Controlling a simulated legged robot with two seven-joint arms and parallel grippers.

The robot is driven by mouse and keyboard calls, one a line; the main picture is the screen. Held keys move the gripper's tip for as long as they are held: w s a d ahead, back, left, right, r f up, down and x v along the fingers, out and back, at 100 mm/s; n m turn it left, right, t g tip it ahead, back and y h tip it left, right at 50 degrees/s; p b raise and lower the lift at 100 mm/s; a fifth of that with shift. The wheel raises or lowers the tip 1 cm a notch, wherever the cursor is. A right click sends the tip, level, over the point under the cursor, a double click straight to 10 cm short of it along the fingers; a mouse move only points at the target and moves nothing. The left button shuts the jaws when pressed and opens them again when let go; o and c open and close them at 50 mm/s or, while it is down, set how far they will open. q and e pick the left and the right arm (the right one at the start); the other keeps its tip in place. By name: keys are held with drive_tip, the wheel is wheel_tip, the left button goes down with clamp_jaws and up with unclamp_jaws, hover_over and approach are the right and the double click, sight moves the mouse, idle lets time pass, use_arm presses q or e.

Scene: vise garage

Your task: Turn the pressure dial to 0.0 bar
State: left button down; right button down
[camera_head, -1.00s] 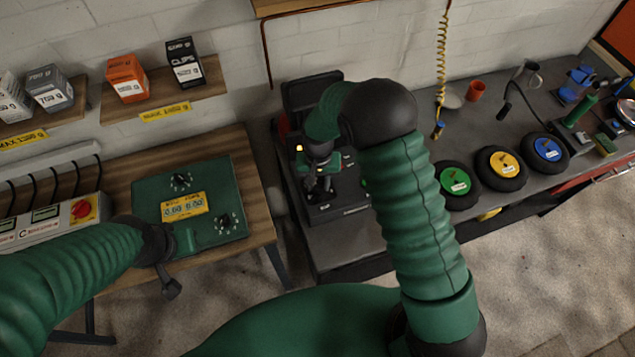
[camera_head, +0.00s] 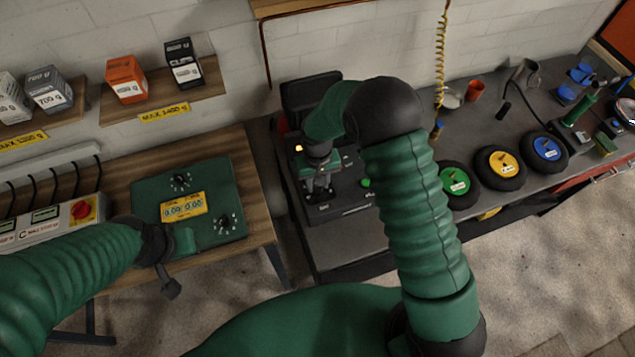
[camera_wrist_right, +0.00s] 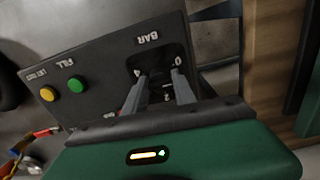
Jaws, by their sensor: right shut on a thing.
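The pressure dial sits in a dark panel (camera_wrist_right: 110,58) marked BAR, seen upside down in the right wrist view, with 0, 2 and 4 around it. My right gripper (camera_wrist_right: 162,92) is shut on the dial, its two fingers reaching down onto it; the knob itself is mostly hidden between and behind them. In the head view my right gripper (camera_head: 318,187) points down over the dark machine (camera_head: 345,210) on the bench. My left gripper (camera_head: 170,288) hangs in front of the wooden table, away from the dial; its jaws are too unclear to read.
Yellow and green buttons (camera_wrist_right: 62,90) sit beside the dial. A green box (camera_head: 150,193) with a yellow display (camera_head: 184,207) and two knobs lies on the wooden table (camera_head: 262,232) at left. Green, yellow and blue discs (camera_head: 500,163) line the bench's front edge at right.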

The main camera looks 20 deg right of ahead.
use_arm(q)
drive_tip(key=shift+d+r, duration=0.1)
drive_tip(key=shift+r, duration=0.2)
use_arm(e)
drive_tip(key=shift+w+r+n, duration=0.1)
drive_tip(key=shift+w+n, duration=0.05)
drive_tip(key=shift+n, duration=1.2)
drive_tip(key=shift+w+n, duration=0.15)
drive_tip(key=shift+n, duration=1.2)
idle(2.8)
idle(0.7)
drive_tip(key=c, duration=1.3)
unclamp_jaws()
drive_tip(key=shift+o, duration=1.3)
drive_tip(key=shift+w+f, duration=0.1)
drive_tip(key=shift+f, duration=0.1)
drive_tip(key=shift+r, duration=0.15)
use_arm(q)
drive_tip(key=shift+b+x, duration=0.5)
drive_tip(key=shift+x, duration=0.35)
use_arm(e)
wheel_tip(320, 180, up, 16)
drive_tip(key=shift+r, duration=0.25)
